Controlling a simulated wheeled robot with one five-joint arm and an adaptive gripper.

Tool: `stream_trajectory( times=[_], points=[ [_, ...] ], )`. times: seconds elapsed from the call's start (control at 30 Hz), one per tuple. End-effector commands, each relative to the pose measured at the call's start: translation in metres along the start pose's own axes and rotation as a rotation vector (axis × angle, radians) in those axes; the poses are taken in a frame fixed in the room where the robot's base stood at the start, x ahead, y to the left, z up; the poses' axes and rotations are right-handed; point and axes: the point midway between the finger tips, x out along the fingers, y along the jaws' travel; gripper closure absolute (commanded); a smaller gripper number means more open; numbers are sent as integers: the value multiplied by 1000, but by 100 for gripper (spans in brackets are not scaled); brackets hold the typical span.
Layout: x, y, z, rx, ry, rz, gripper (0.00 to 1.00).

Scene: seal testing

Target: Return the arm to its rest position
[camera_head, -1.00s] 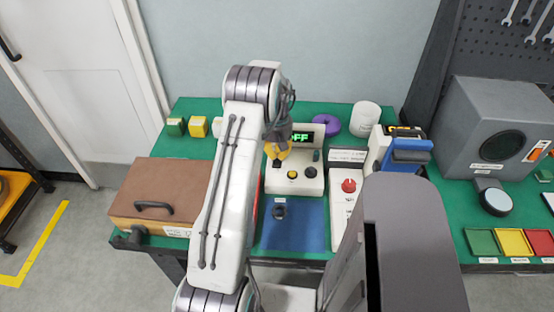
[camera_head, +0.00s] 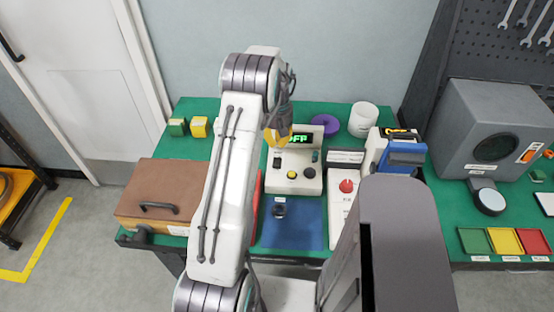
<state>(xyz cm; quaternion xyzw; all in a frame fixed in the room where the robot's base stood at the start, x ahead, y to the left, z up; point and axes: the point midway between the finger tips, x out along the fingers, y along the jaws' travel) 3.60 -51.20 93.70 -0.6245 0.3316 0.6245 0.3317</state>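My arm rises from the bottom of the view, bends at the top joint and hangs down over the green table (camera_head: 330,112). My gripper (camera_head: 277,141), with yellow fingertips, is above the back left of a white control box (camera_head: 311,181). The box has a green lit display, a yellow button and a black knob. The fingers are small and partly hidden by the arm, so I cannot tell whether they are open or shut. I see no object in them.
A brown-lidded box (camera_head: 152,190) is at left, with yellow and green blocks (camera_head: 198,127) behind it. A blue mat (camera_head: 305,230) holds a small dark part (camera_head: 280,210). A grey chamber (camera_head: 494,135) is far right.

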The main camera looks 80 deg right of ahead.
Motion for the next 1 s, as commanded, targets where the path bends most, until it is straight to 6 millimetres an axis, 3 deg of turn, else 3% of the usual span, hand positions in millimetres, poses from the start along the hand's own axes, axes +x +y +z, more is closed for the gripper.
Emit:
stream_trajectory(
  times=[0.7, 1.0],
  points=[
    [1, 0, 0, 12, 0, 0, 100],
    [6, -4, 5, 252, -12, -7, 100]
  ],
)
